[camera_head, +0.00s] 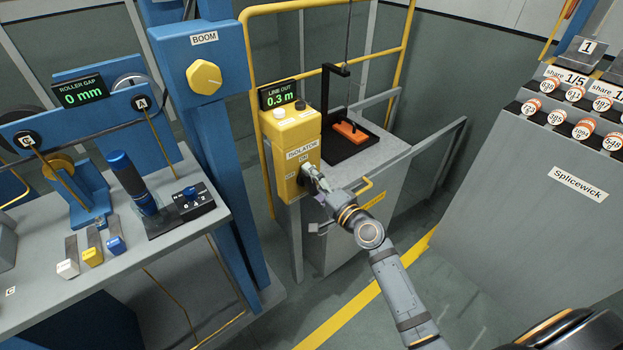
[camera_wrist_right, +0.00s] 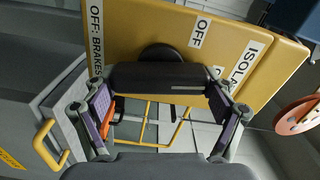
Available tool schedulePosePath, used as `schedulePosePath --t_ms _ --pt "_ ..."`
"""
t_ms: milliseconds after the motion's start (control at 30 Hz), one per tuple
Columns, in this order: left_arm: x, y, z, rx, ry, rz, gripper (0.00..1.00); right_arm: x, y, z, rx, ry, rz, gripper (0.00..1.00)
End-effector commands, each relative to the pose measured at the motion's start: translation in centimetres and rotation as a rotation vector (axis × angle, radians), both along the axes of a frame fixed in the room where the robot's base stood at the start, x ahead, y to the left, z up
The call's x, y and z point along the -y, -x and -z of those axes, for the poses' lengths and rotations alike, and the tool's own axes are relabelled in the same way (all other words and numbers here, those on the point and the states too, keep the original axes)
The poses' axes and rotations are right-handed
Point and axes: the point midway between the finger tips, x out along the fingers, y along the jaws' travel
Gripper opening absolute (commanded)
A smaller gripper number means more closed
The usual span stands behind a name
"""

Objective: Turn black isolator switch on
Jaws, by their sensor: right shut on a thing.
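The black isolator switch (camera_wrist_right: 160,76) sits on the front of a yellow box (camera_head: 290,135) labelled ISOLATOR. In the wrist view its handle is a dark bar with a pale line, in front of a round black base. My right gripper (camera_head: 316,178) is at the box front in the head view and hides most of the switch. In the wrist view the fingers of my right gripper (camera_wrist_right: 163,112) are at the two ends of the bar, shut on it. The exact handle angle is hard to tell. My left gripper is not in view.
A grey cabinet (camera_head: 345,215) with a yellow handle stands beside the yellow box. A blue post (camera_head: 215,130) with a yellow BOOM knob (camera_head: 204,77) is to the left. A grey console (camera_head: 545,200) labelled Splicewick stands at right. Open floor lies between.

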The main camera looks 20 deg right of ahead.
Motion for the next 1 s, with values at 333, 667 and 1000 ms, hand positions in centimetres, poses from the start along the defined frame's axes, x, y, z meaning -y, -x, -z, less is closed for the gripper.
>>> schedulePosePath --t_ms 333,667,1000 --pt "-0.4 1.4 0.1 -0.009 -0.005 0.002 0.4 0.0 0.0 0.2 -0.059 -0.152 0.0 0.53" --pt "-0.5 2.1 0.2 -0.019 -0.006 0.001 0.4 0.0 0.0 0.3 -0.072 -0.193 -0.001 0.53" --pt "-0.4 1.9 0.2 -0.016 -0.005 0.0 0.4 0.0 0.0 0.3 -0.073 -0.195 -0.001 0.89"
